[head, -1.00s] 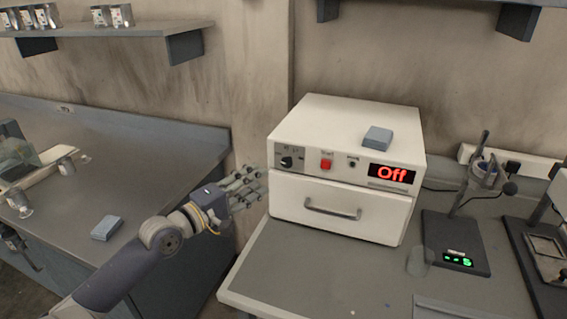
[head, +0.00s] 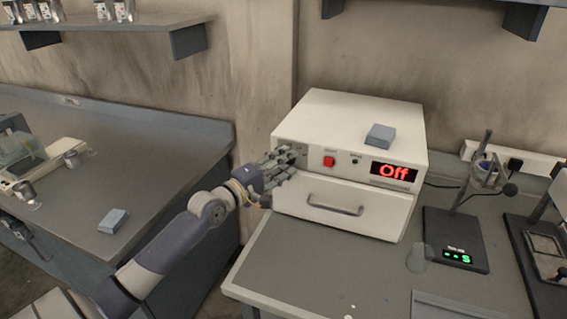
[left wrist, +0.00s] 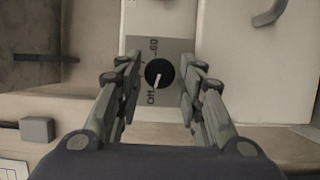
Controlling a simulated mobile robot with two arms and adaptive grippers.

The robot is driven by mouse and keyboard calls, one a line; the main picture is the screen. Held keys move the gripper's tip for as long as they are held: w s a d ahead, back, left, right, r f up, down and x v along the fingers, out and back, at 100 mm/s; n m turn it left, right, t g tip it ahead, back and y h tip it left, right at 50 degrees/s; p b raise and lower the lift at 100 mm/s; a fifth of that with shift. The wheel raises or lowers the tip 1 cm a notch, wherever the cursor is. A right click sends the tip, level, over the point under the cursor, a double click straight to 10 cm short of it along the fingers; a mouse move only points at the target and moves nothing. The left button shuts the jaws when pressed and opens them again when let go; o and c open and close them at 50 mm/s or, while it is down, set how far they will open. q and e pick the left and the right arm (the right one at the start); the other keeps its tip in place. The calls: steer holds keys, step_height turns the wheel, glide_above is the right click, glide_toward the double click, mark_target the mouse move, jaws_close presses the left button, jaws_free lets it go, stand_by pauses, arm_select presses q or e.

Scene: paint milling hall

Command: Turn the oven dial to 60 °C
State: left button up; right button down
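The white oven (head: 350,150) stands on the grey bench, and its red display (head: 393,172) reads "Off". A red button (head: 329,161) is on its front panel. The black dial (left wrist: 159,73) shows in the left wrist view on a grey plate marked "Off" and "60"; its white pointer line is toward "Off". My left gripper (head: 287,160) is in front of the dial and hides it in the head view. In the left wrist view the fingers (left wrist: 157,85) are open on both sides of the dial, with gaps to it. My right gripper is not in view.
A blue-grey box (head: 380,135) lies on top of the oven, and the drawer handle (head: 335,205) is below the panel. A stand with a green display (head: 457,240) is on the right. Another small box (head: 113,221) lies on the left bench.

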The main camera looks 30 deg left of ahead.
arm_select(q)
steer(key=shift+c, duration=0.5)
steer(key=c, duration=0.7)
steer(key=shift+o, duration=0.2)
steer(key=m+g+y+p, duration=0.1)
steer(key=m+y+p, duration=0.1)
steer(key=m+p, duration=0.3)
steer(key=d+m+g+y+p, duration=0.1)
steer(key=m+g+y+p, duration=0.1)
steer(key=m+p, duration=0.3)
steer(key=m+g+y+p, duration=0.2)
steer(key=m+y+p, duration=0.2)
steer(key=m+p, duration=0.1)
steer(key=shift+w+d+r+m, duration=0.1)
steer(key=shift+d+r+m, duration=0.15)
steer(key=shift+m, duration=0.65)
steer(key=shift+f+m+y+b, duration=0.15)
steer(key=shift+m+y+b, duration=0.45)
steer(key=shift+m+y, duration=0.45)
steer(key=shift+d+m+y+b, duration=0.1)
steer(key=shift+m+y+b, duration=0.7)
steer(key=shift+m, duration=0.65)
